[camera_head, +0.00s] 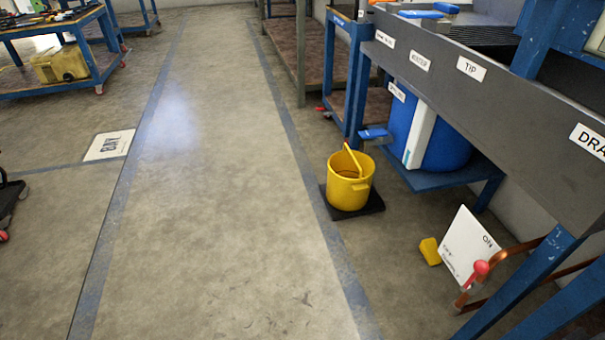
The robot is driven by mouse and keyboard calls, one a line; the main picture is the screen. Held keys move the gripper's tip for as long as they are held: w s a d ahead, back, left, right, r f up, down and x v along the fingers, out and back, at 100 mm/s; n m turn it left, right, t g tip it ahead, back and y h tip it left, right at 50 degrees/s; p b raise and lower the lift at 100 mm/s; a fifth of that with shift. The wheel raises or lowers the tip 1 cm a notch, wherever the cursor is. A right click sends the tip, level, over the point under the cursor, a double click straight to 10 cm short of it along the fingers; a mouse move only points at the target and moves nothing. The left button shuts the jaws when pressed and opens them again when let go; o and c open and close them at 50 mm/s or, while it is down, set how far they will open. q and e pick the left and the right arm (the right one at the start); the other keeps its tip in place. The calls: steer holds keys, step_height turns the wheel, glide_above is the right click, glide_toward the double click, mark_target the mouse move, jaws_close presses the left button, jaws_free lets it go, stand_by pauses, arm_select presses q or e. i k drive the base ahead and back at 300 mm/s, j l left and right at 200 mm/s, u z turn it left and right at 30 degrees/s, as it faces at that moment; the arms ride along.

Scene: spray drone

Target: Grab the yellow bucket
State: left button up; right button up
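The yellow bucket (350,184) stands upright on a small black mat (375,203) on the floor, right of the picture's middle. Its yellow handle leans up across the opening, and the inside looks brownish. The bucket stands in front of a blue-framed bench. Neither of my grippers shows in this view, and nothing touches the bucket.
A blue container (446,147) with a tap sits on a low shelf behind the bucket. A grey bench (505,85) overhangs at right. A white sign (466,246), a yellow block (430,251) and copper pipe stand at lower right. The central floor lane (215,220) is clear.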

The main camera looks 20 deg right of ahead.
mark_target(350, 173)
steer(key=i, duration=0.5)
steer(key=i+j+z, duration=0.15)
steer(key=i, duration=0.3)
steer(key=i+j, duration=0.1)
steer(key=i, duration=0.35)
steer(key=i+l+z, duration=0.05)
